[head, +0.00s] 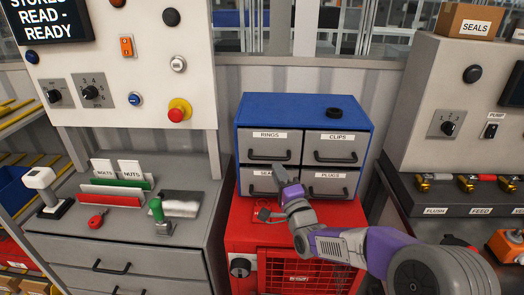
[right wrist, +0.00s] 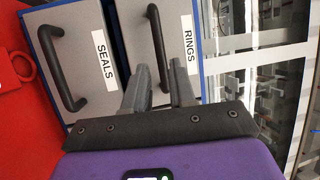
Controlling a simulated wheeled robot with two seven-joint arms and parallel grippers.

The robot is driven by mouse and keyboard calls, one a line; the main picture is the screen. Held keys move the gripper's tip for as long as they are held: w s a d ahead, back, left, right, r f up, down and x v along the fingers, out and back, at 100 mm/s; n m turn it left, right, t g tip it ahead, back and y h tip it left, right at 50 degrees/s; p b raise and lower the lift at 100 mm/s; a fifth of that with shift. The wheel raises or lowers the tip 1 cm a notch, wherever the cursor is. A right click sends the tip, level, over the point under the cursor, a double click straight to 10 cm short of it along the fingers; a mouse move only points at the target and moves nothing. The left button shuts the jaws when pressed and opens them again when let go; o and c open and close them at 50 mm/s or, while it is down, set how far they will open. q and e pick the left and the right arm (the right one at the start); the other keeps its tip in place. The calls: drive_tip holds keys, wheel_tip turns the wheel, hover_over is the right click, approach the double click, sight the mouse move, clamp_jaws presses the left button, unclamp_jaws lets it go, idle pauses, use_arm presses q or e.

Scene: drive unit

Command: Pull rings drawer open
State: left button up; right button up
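The rings drawer (head: 270,144) is the top left drawer of a blue cabinet (head: 300,106), and its front looks flush with the others. Its label and black bar handle (right wrist: 157,45) also show in the right wrist view. My right gripper (head: 280,176) is in front of the cabinet, just below the rings handle in the head view. In the right wrist view its two fingers (right wrist: 160,66) are apart, with the end of the rings handle showing between them. Whether they touch it I cannot tell. My left gripper is not in view.
The seals drawer (right wrist: 72,62) is directly below, partly hidden by my gripper in the head view. The clips drawer (head: 336,147) and plugs drawer (head: 328,186) are at the right. A black ring (head: 333,113) lies on the cabinet, which stands on a red unit (head: 240,225).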

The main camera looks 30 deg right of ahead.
sight(270, 158)
drive_tip(key=shift+x, duration=3.35)
drive_tip(key=shift+c, duration=0.4)
clamp_jaws()
drive_tip(key=shift+a, duration=0.1)
